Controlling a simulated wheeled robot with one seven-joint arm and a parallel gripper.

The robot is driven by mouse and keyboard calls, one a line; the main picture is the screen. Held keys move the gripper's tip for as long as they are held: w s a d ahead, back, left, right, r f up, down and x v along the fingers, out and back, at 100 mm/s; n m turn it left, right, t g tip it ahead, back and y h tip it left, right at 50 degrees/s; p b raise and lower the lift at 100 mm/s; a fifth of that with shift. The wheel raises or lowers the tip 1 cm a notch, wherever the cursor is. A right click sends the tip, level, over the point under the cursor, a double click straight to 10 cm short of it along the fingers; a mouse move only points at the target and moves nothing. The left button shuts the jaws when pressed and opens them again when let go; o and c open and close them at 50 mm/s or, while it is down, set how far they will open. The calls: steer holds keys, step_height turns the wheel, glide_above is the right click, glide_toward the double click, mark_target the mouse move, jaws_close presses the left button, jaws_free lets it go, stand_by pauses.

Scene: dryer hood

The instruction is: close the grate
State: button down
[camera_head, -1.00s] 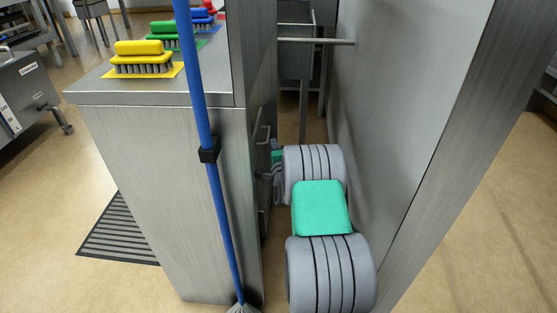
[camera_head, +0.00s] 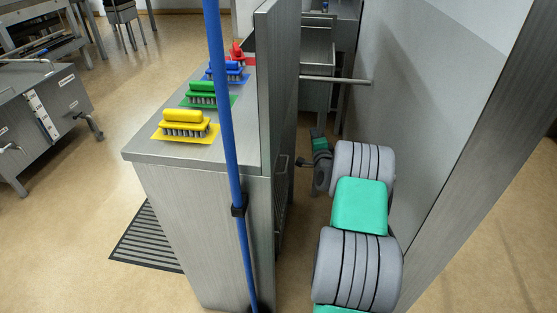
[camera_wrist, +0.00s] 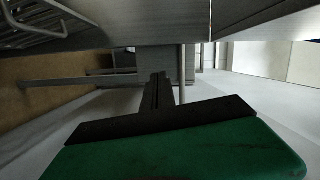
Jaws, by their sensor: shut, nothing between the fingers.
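A dark slatted grate (camera_head: 148,238) lies on the floor left of the steel cabinet in the head view, its right part hidden by the cabinet. I cannot tell whether it is the task's grate. Bent metal wires (camera_wrist: 40,18) show at the upper left of the wrist view; what they belong to is unclear. My gripper is far down the gap right of the cabinet in the head view, small and mostly hidden. In the wrist view my gripper (camera_wrist: 160,82) is shut and empty, its dark fingers pointing ahead, apart from the wires.
The steel cabinet (camera_head: 215,230) carries several coloured brushes (camera_head: 184,124). A blue pole (camera_head: 229,130) stands before it. A grey wall panel (camera_head: 420,120) bounds the gap on the right. A horizontal metal bar (camera_head: 338,79) crosses the gap. Open floor lies left.

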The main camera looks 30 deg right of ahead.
steer(key=w+a+n+g+y, duration=0.2)
steer(key=w+n+g+y, duration=0.1)
steer(key=w+n+y, duration=0.3)
steer(key=s+a+f+n+g+y, duration=0.2)
steer(key=s+a+f+n+g, duration=0.5)
steer(key=s+f, duration=0.25)
steer(key=w+a+f+n+b, duration=0.1)
steer(key=w+a+f+b, duration=0.1)
steer(key=w+f, duration=0.6)
steer(key=shift+a+f+b, duration=0.2)
steer(key=shift+a+b, duration=0.15)
steer(key=shift+a, duration=0.45)
